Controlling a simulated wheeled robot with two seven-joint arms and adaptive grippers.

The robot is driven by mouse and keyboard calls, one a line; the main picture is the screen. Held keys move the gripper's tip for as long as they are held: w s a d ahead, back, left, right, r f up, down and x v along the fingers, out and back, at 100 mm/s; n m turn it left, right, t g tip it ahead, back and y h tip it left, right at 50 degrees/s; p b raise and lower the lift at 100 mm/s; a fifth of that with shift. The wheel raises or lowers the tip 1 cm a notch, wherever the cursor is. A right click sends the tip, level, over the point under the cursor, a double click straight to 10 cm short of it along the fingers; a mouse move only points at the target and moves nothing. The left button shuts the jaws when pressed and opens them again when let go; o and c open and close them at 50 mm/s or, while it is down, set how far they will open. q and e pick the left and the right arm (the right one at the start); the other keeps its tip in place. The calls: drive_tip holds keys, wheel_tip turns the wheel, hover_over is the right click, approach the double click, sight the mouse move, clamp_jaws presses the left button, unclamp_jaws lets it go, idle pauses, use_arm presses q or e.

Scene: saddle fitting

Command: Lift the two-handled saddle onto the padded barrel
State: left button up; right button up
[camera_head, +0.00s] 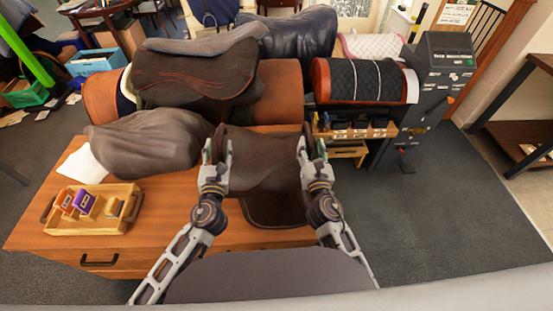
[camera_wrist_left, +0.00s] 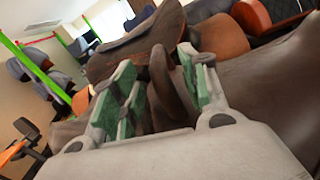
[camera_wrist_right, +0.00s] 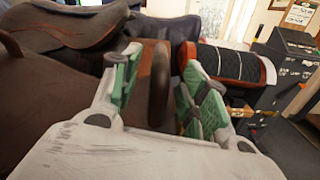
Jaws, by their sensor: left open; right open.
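The dark brown two-handled saddle (camera_head: 262,160) lies on the wooden table between my two grippers. My left gripper (camera_head: 217,145) is open at its left side. In the left wrist view, a brown upright handle (camera_wrist_left: 172,85) stands between the green-padded fingers. My right gripper (camera_head: 312,147) is open at the right side. In the right wrist view, the other handle (camera_wrist_right: 160,82) stands between the fingers, with gaps beside it. A black quilted padded barrel (camera_head: 347,82) with red and white edges stands behind to the right. It also shows in the right wrist view (camera_wrist_right: 222,64).
The wooden table (camera_head: 190,235) holds a grey-brown covered bundle (camera_head: 150,142) and a wooden tray (camera_head: 62,216) at left. Behind, another dark saddle (camera_head: 195,72) rests on a tan barrel (camera_head: 280,90). A small wooden rack (camera_head: 345,130) sits below the quilted barrel.

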sight(222, 125)
use_arm(q)
drive_tip(key=shift+w, duration=3.25)
use_arm(e)
drive_tip(key=shift+w, duration=3.25)
use_arm(q)
clamp_jaws()
use_arm(e)
clamp_jaws()
use_arm(q)
drive_tip(key=shift+r, duration=0.1)
